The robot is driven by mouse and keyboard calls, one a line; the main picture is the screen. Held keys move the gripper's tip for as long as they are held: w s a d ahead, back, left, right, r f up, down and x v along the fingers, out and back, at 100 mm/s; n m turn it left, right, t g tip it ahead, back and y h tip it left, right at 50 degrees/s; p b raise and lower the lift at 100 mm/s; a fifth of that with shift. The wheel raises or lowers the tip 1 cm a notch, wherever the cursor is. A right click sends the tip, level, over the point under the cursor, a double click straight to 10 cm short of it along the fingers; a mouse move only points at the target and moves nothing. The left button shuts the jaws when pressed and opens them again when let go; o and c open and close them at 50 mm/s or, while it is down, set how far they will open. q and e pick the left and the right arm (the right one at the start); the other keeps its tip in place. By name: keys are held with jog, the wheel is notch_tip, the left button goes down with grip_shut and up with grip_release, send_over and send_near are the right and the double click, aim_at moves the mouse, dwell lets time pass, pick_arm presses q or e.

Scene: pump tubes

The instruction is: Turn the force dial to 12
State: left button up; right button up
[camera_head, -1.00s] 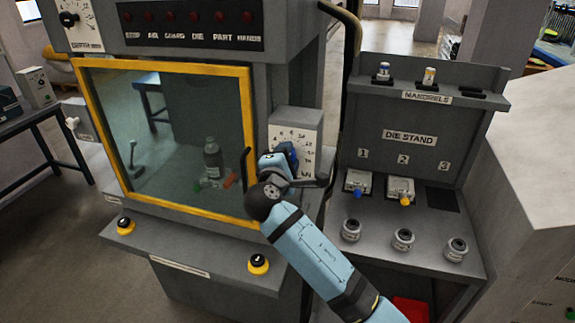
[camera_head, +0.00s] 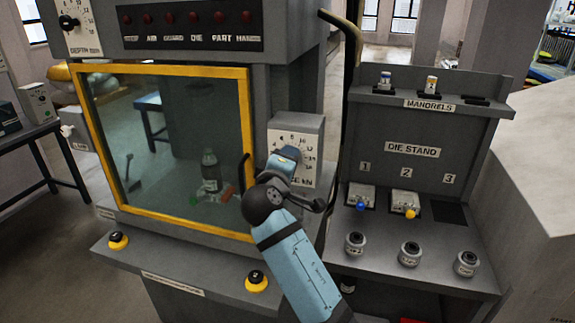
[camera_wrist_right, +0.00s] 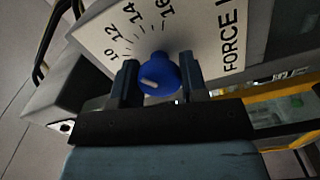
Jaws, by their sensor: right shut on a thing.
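The force dial plate (camera_head: 312,138) is a pale square panel on the front of the grey machine, right of the yellow-framed door. My right gripper (camera_head: 285,157) is at this plate and hides its middle. In the right wrist view, the dial's blue knob (camera_wrist_right: 160,75) sits between the two dark fingers of my right gripper (camera_wrist_right: 159,78), shut on it. Scale numbers 10, 12, 14 and 16 show beyond the knob. A white mark on the knob lies on its lower left side; the exact reading cannot be told. My left gripper is not in view.
A depth dial (camera_head: 70,22) is at the upper left of the machine. The yellow-framed glass door (camera_head: 245,110) is shut, with a dark handle near my gripper. A die stand (camera_head: 412,152) with several parts stands to the right. A dark cable hangs between them.

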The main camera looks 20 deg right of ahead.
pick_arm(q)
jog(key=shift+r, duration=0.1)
pick_arm(e)
jog(key=shift+f, duration=0.1)
jog(key=o, duration=0.9)
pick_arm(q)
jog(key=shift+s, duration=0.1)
